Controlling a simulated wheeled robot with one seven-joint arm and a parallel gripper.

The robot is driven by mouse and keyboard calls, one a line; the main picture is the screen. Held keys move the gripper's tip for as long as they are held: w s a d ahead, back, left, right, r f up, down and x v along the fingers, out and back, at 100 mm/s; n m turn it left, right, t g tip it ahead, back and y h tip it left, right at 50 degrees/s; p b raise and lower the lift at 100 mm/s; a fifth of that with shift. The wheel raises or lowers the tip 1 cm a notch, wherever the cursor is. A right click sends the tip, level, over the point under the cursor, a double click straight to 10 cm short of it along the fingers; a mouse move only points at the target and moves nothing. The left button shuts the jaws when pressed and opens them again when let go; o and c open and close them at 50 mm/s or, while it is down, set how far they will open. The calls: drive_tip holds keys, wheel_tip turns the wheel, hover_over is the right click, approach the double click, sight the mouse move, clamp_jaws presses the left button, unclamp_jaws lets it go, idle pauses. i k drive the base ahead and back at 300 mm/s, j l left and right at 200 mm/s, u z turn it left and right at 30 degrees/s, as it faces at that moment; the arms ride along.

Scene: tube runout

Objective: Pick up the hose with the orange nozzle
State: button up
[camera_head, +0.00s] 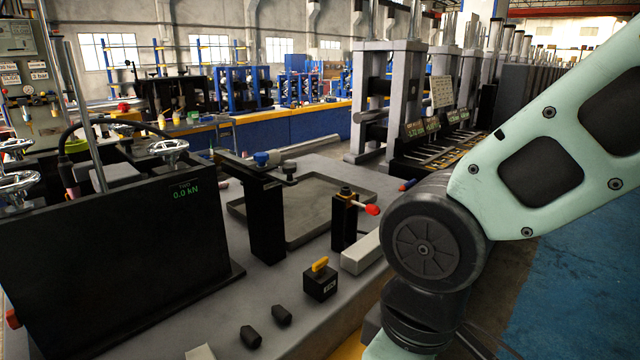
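A black hose (98,123) arches behind the black panel at the left. Its left end drops to a green fitting (76,146) and a dull reddish-orange nozzle (67,175), which points down behind the panel's top edge. The nozzle's lower tip is hidden there. I cannot tell for certain whether this is the named hose. My arm (430,245) fills the right side, over the bench's right edge. My gripper is out of the picture, so its state does not show.
The black panel (120,265) with a "0.0 kN" readout stands on the grey bench. Metal handwheels (168,150) sit near the hose. Blue floor lies right.

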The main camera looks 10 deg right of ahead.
sight(407, 185)
drive_tip(key=i+l+u, duration=0.1)
drive_tip(key=l, duration=0.3)
drive_tip(key=i+l+u, duration=0.1)
drive_tip(key=l, duration=0.35)
drive_tip(key=i+l+u, duration=0.1)
drive_tip(key=i+l, duration=0.15)
drive_tip(key=l, duration=0.2)
drive_tip(key=i+l, duration=0.1)
drive_tip(key=l, duration=0.35)
drive_tip(key=i+l+u, duration=0.15)
drive_tip(key=l, duration=0.3)
drive_tip(key=i+l+u, duration=0.1)
drive_tip(key=l, duration=0.35)
drive_tip(key=i+l+u, duration=0.1)
drive_tip(key=l, duration=0.35)
drive_tip(key=i+l+u, duration=0.15)
drive_tip(key=l, duration=0.3)
drive_tip(key=i+l+u, duration=0.1)
drive_tip(key=l, duration=0.4)
drive_tip(key=i+l+u, duration=0.2)
drive_tip(key=i+l, duration=0.2)
